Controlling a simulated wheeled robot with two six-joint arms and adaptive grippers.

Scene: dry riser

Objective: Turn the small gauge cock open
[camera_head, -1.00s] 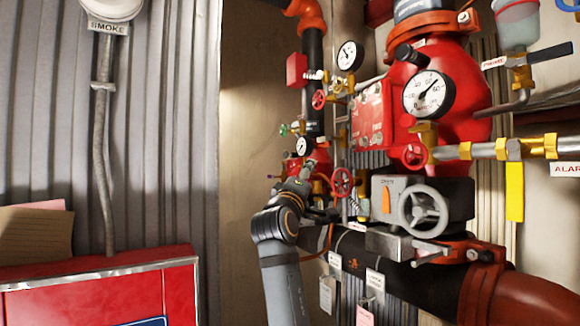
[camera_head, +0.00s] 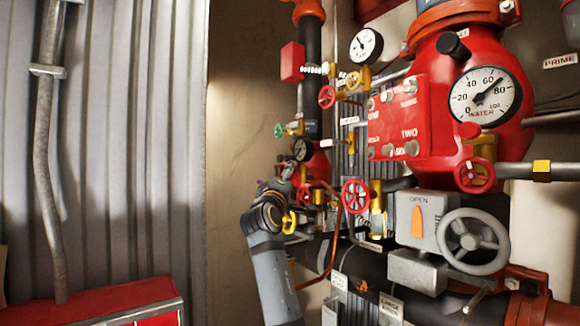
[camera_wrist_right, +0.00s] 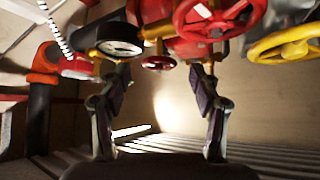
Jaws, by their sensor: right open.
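My right gripper (camera_head: 284,176) reaches up from the bottom in the head view, just below and left of a small dark gauge (camera_head: 303,150). In the right wrist view the gripper (camera_wrist_right: 160,76) is open, its two fingers apart with nothing between them. A small red handle (camera_wrist_right: 158,63) shows beyond the fingertips, beside a black-rimmed gauge (camera_wrist_right: 120,40); it may be the gauge cock, but I cannot be sure. No contact is visible. My left gripper is not in view.
A red handwheel (camera_wrist_right: 216,16) and a yellow handwheel (camera_wrist_right: 288,42) sit close by the right finger. In the head view, another red handwheel (camera_head: 355,196), a green handle (camera_head: 279,130) and a large grey handwheel (camera_head: 473,241) crowd the pipework. Corrugated wall (camera_head: 130,130) lies left.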

